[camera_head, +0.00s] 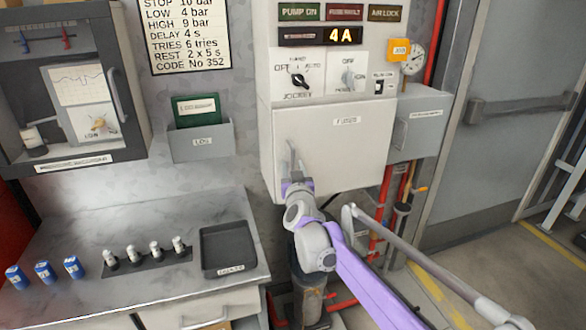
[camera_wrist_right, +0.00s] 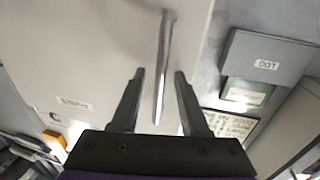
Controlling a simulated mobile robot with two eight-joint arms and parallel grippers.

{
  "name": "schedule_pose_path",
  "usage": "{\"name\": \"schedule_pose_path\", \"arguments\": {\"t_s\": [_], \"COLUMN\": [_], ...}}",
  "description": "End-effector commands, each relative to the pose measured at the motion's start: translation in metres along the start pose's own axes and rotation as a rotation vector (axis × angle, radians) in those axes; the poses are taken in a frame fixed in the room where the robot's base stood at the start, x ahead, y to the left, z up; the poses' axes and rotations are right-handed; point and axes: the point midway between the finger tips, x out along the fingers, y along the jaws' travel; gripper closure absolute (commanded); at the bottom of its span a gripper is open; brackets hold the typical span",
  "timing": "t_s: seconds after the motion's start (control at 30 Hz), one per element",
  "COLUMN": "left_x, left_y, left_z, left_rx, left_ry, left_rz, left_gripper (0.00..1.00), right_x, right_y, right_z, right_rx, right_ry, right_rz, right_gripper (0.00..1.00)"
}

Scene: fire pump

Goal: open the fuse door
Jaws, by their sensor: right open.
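The fuse door (camera_head: 340,140) is a pale panel with a "FUSES" label on the wall cabinet in the head view; it looks shut. Its thin upright bar handle (camera_head: 290,152) is near the door's left edge. My right gripper (camera_head: 294,172) is right at this handle, partly hiding its lower part. In the right wrist view the open fingers (camera_wrist_right: 158,74) stand either side of the metal handle (camera_wrist_right: 164,60), with gaps on both sides. The fuse door (camera_wrist_right: 90,60) fills the left of that view. My left gripper is not in view.
A grey log box (camera_head: 202,142) hangs left of the door. A grey side box (camera_head: 420,122) sits right of it. Below left, a worktop holds a black tray (camera_head: 228,248), several small fuses, and blue cylinders (camera_head: 45,271). Red pipes (camera_head: 380,215) run below the cabinet.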

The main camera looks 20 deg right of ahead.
Motion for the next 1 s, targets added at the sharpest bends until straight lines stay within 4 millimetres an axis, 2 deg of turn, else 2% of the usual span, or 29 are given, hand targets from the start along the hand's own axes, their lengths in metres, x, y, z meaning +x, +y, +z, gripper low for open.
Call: {"name": "schedule_pose_path", "arguments": {"t_s": [0.17, 0.4, 1.0], "left_x": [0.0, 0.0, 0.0], "left_y": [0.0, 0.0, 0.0], "left_z": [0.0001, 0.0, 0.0], "left_rx": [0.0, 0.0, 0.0], "left_ry": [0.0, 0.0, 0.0], "left_rz": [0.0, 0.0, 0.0], "left_gripper": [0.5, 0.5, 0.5], "right_x": [-0.0001, -0.0003, -0.0003], "right_y": [0.0001, 0.0001, 0.0001], "right_z": [0.0, 0.0, -0.0001], "right_rx": [0.0, 0.0, 0.0], "right_ry": [0.0, 0.0, 0.0], "right_rz": [0.0, 0.0, 0.0], "right_gripper": [0.57, 1.0, 1.0]}}
